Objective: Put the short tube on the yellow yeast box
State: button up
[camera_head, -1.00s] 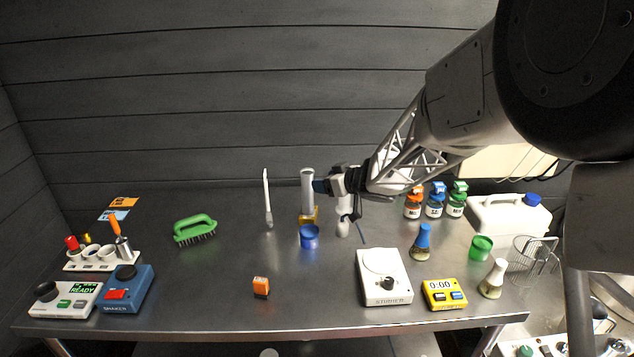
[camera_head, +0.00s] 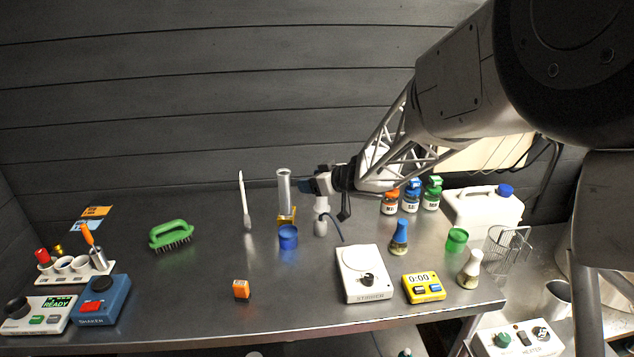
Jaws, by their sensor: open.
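The short tube (camera_head: 284,187) is a clear, greyish upright cylinder at the back middle of the steel table. It appears to stand upright on the small yellow yeast box (camera_head: 287,218); the exact contact is too small to see.
A blue cup (camera_head: 288,238) stands close in front of the yellow box. A slim white upright tool (camera_head: 245,205) is to the left. A stirrer (camera_head: 364,275), yellow timer (camera_head: 423,288) and capped bottles (camera_head: 411,197) are to the right. The table's front middle is mostly clear.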

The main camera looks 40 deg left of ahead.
dwell(0.4)
jog(key=w+d+r+m+t+h, duration=0.2)
jog(key=w+d+r+m+t, duration=0.15)
jog(key=d, duration=0.65)
jog(key=w+d+r+m+t+h, duration=0.15)
jog(key=w+d+r+t, duration=0.3)
jog(key=d, duration=0.45)
jog(key=s+d+r+m+t+h, duration=0.1)
jog(key=d+r+m+h, duration=0.15)
jog(key=d, duration=1.05)
jog(key=s+d+r+m+t+h, duration=0.15)
jog(key=d+m+h, duration=0.25)
jog(key=d, duration=0.9)
jog(key=s+d+m+g+h, duration=0.2)
jog(key=s+d, duration=0.5)
jog(key=d, duration=0.2)
jog(key=s+d+m+g+h, duration=0.1)
jog(key=s+d+m+h, duration=0.1)
jog(key=s+d, duration=0.6)
jog(key=s+d+f+m+g, duration=0.1)
jog(key=s+d+f+g, duration=0.1)
jog(key=s, duration=0.6)
jog(key=s+d+f+m+g, duration=0.1)
jog(key=s+d+f+g, duration=0.2)
jog(key=s, duration=0.6)
jog(key=d, duration=0.2)
jog(key=shift+s+d+m, duration=0.15)
jog(key=shift+d+m, duration=0.15)
jog(key=shift+m, duration=0.05)
